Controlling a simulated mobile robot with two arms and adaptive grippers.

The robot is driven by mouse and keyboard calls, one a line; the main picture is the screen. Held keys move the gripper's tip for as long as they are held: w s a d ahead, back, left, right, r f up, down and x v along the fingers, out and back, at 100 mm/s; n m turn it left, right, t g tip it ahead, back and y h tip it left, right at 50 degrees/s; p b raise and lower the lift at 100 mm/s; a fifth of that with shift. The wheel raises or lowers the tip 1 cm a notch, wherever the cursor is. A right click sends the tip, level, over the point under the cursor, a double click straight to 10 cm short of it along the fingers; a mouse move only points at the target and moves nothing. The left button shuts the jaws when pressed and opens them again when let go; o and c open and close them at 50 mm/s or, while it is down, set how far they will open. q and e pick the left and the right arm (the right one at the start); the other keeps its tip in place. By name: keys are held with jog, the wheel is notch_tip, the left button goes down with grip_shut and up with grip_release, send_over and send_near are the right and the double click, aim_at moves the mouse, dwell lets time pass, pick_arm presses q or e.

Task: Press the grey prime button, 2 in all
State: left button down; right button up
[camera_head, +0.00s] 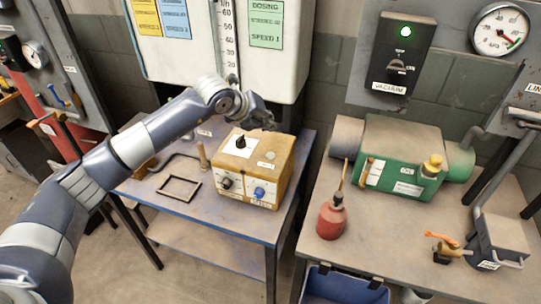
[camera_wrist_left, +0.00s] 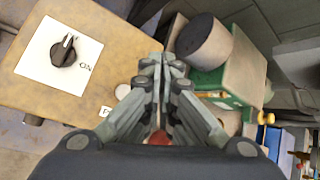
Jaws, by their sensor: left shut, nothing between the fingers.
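The yellow control box (camera_head: 262,188) stands on the blue-framed table. The prime button is a small pale grey disc (camera_head: 270,156) on the box's top, beside a worn label. In the left wrist view the button (camera_wrist_left: 123,91) shows just left of my fingers, partly covered by them, with a cut-off label starting with P below it. My left gripper (camera_head: 270,125) is shut and empty, above the back right part of the box top. Its closed fingers (camera_wrist_left: 164,75) fill the middle of the wrist view. I cannot tell how high they are above the box. My right gripper is not in view.
A black ON knob (camera_head: 240,142) on a white plate sits on the box top, left of the button. A grey and a blue knob are on the box front. A red oil can (camera_head: 331,218) and green pump (camera_head: 400,160) stand on the right bench.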

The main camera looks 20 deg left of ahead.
pick_arm(q)
jog(key=b, duration=0.3)
send_over(268, 154)
notch_tip(268, 154, down, 6)
jog(key=shift+a+f, duration=0.1)
jog(key=shift+f, duration=0.15)
jog(key=shift+f+b, duration=0.45)
jog(key=shift+f, duration=0.05)
dwell(0.4)
jog(key=shift+f+b, duration=0.4)
jog(key=shift+b, duration=0.25)
jog(key=shift+f+b, duration=0.5)
jog(key=shift+b, duration=0.1)
dwell(0.7)
dwell(0.3)
jog(key=shift+r+p, duration=0.3)
jog(key=shift+r, duration=0.65)
